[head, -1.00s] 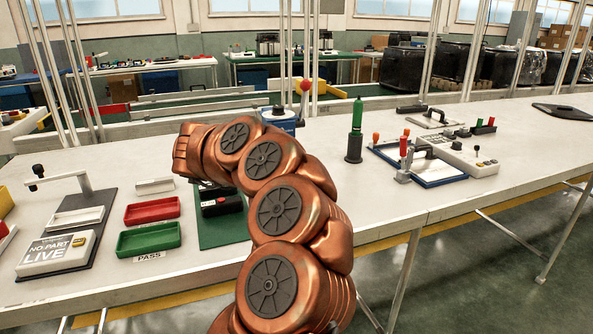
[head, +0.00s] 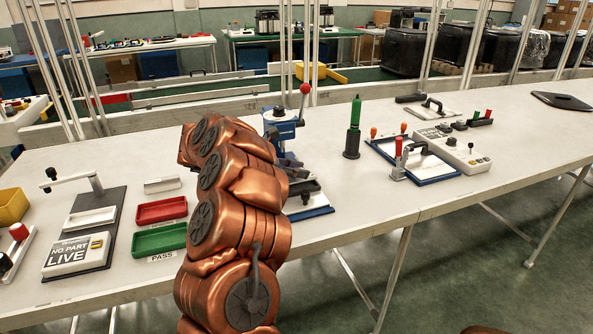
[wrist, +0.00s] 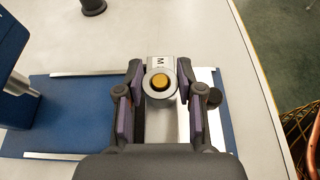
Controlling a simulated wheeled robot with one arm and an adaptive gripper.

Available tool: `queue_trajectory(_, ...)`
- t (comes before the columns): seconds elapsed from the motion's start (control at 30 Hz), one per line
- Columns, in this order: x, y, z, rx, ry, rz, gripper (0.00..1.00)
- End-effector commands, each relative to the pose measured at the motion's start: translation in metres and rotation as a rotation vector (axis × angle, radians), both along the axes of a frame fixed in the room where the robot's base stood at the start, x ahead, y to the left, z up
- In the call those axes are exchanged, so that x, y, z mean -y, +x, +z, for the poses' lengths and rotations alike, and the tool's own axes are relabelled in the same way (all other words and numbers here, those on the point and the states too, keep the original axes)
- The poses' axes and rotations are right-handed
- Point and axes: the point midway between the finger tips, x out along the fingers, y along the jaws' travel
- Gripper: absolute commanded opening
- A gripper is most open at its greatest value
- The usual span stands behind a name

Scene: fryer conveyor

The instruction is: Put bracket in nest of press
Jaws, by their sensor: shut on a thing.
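The press (head: 283,128) is blue with a red-knobbed lever and stands behind my arm in the head view. Its blue base plate (wrist: 55,118) and part of its column (wrist: 12,50) show in the wrist view. My gripper (wrist: 162,95) is over the plate, right of the column; it also shows dark beside the press in the head view (head: 303,188). Its fingers are shut on the bracket (wrist: 160,64), a pale piece marked "M" with a grey ring and yellow centre. The bracket's lower part is hard to make out. The nest cannot be told apart beneath the gripper.
A green bottle-like tool (head: 353,130) stands right of the press. Farther right is a blue-edged fixture (head: 440,180) with upright handles. Red (head: 160,211) and green (head: 158,240) trays lie left of my arm. The table's front edge is close to the press plate.

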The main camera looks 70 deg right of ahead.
Motion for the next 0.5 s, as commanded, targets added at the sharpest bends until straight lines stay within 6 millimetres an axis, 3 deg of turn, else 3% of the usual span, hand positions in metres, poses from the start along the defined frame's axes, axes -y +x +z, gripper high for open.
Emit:
queue_trajectory(0.33, 0.010, 0.007, -0.002, -0.002, -0.001, -0.001, 0.00)
queue_trajectory(0.5, 0.009, 0.006, -0.017, -0.004, 0.002, 0.001, 0.00)
